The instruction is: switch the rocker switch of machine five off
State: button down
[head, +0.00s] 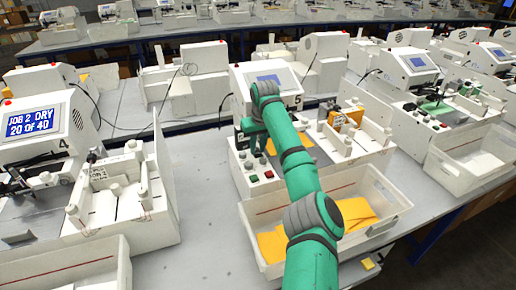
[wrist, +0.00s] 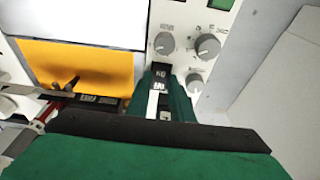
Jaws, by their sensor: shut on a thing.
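Machine five (head: 237,82) is a white plotter with a blue screen and the number 5, at the middle of the head view. My green arm reaches down over its left side. In the wrist view my gripper (wrist: 167,92) is over a white panel, its green fingers closed around a narrow black piece with white marks (wrist: 160,74). This piece sits beside grey knobs; I cannot tell for certain whether it is the rocker switch, or its position.
Grey knobs (wrist: 208,46) stand close right of the fingers. An orange sheet (wrist: 100,62) lies to the left. A white bin (head: 386,190) with orange sheets stands in front of machine five. Machine four (head: 42,90) stands left, with bare tabletop (head: 205,165) between.

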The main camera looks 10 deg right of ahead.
aim_at(258, 153)
jog(key=shift+w+d+r+g, duration=0.15)
jog(key=shift+w+r+g, duration=0.1)
jog(key=shift+w+g, duration=0.35)
jog(key=shift+s+f+g+h, duration=0.1)
jog(key=shift+s+g+h, duration=0.1)
jog(key=shift+g+h, duration=0.15)
jog(key=c, duration=1.6)
grip_release()
jog(key=shift+s+a, duration=0.1)
jog(key=shift+a, duration=0.1)
jog(key=shift+o, duration=0.2)
notch_tip(258, 153, up, 11)
jog(key=shift+s+f, duration=0.2)
jog(key=shift+s, duration=0.15)
jog(key=shift+d, duration=0.1)
